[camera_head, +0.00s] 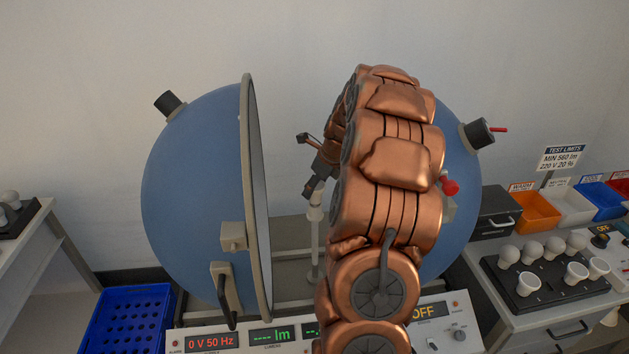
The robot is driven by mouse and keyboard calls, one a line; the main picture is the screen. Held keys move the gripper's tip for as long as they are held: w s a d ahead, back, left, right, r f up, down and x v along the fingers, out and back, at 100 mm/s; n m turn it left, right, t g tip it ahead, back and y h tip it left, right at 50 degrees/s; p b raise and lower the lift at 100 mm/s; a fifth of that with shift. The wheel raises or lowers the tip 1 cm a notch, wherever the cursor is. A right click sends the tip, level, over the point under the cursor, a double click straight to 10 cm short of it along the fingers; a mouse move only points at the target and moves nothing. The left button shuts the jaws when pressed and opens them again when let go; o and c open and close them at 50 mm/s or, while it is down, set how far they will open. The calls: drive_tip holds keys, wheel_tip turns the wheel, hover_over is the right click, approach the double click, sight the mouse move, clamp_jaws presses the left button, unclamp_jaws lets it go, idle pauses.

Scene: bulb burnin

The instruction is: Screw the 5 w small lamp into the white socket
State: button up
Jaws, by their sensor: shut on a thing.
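My gripper (314,188) is between the two halves of the open blue sphere, pointing down at the top of a pale upright post (315,245). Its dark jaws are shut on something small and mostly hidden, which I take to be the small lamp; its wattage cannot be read. A pale whitish piece (315,213), likely the white socket, tops the post right under the jaws. I cannot tell whether the lamp touches the socket. My copper arm covers the area to the right.
The sphere's left half (195,190) stands open, its right half (462,200) partly behind my arm. The front panel (258,340) reads 0 V 50 Hz and OFF. A black tray (545,285) with several white bulbs, coloured bins (535,210) and a blue crate (125,322) stand around.

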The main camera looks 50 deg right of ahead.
drive_tip(key=shift+s+m+h, duration=0.1)
drive_tip(key=shift+m+h, duration=0.3)
drive_tip(key=shift+m, duration=0.7)
drive_tip(key=m+h, duration=0.1)
drive_tip(key=m, duration=0.1)
drive_tip(key=shift+m, duration=0.3)
drive_tip(key=shift+f+m+g+h, duration=0.1)
drive_tip(key=shift+m+g+h, duration=0.25)
drive_tip(key=shift+m, duration=0.85)
drive_tip(key=shift+m+g+h, duration=0.15)
drive_tip(key=shift+m+h, duration=0.4)
drive_tip(key=shift+m, duration=0.65)
drive_tip(key=o, duration=1)
drive_tip(key=shift+o, duration=0.2)
